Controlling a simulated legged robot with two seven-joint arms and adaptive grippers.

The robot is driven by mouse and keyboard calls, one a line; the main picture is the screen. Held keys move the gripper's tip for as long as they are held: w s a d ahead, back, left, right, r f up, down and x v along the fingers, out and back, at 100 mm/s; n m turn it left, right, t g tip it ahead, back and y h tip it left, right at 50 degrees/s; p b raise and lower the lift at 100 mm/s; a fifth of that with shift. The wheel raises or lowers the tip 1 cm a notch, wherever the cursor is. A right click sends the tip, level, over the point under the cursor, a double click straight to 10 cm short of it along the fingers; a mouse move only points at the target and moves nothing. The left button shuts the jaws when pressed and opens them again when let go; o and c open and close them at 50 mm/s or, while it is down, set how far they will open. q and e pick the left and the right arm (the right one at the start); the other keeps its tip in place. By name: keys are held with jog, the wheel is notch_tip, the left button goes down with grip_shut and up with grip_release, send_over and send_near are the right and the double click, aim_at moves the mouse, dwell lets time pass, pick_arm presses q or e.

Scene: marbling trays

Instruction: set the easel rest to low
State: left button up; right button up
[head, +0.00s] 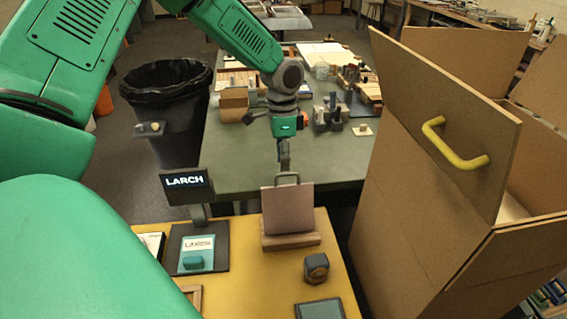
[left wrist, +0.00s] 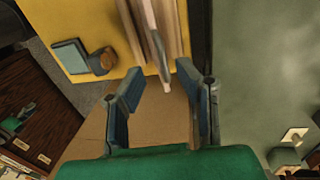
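A grey metal loop (head: 287,176), which looks like the rest, stands up behind the panel's top edge. My left gripper (head: 284,160) hangs from above, just over the loop. In the left wrist view the fingers (left wrist: 165,88) are apart, and the end of a thin grey bar (left wrist: 159,55) lies near the gap between their tips. I cannot tell whether they touch it. The rest's setting cannot be read. My right gripper is out of view.
A dark sign reading LARCH (head: 187,186) stands left of the easel. A large cardboard box (head: 420,200) with a yellow handle (head: 453,146) stands close on the right. A green table (head: 235,165) lies behind.

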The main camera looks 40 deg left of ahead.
pick_arm(q)
jog(key=shift+w+d+r+p, duration=0.1)
jog(key=shift+d+r+p, duration=0.05)
jog(key=shift+r+p, duration=0.55)
jog(key=shift+w+d+r+p, duration=0.1)
jog(key=shift+r+p, duration=0.35)
jog(key=shift+r, duration=0.35)
notch_tip(320, 180, up, 10)
jog(key=w+a+p, duration=0.1)
jog(key=a+p, duration=0.1)
jog(key=p, duration=0.7)
jog(key=shift+f, duration=0.2)
jog(key=shift+d, duration=0.1)
jog(key=shift+p, duration=0.5)
jog(key=shift+w, duration=0.1)
